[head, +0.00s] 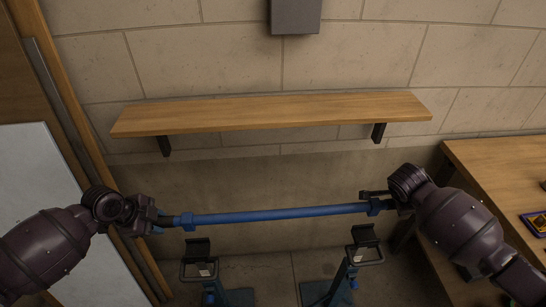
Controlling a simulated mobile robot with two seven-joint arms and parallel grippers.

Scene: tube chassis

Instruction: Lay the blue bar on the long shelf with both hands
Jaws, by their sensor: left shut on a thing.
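The blue bar (270,215) is held roughly level between my two arms, with a thicker blue collar near each end. My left gripper (158,219) is shut on the bar's left end. My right gripper (385,202) is at the bar's right end; its fingers are partly hidden, so its grip does not show clearly. The long shelf (270,113) is a bare wooden board on the wall on two dark brackets. In the picture it lies above and beyond the bar, and the bar is apart from it.
Two stands with dark cradles, left (198,262) and right (362,250), stand on the floor below the bar. A wooden table (500,165) is at the right. A grey box (296,15) hangs above the shelf. A pale panel (50,190) leans at the left.

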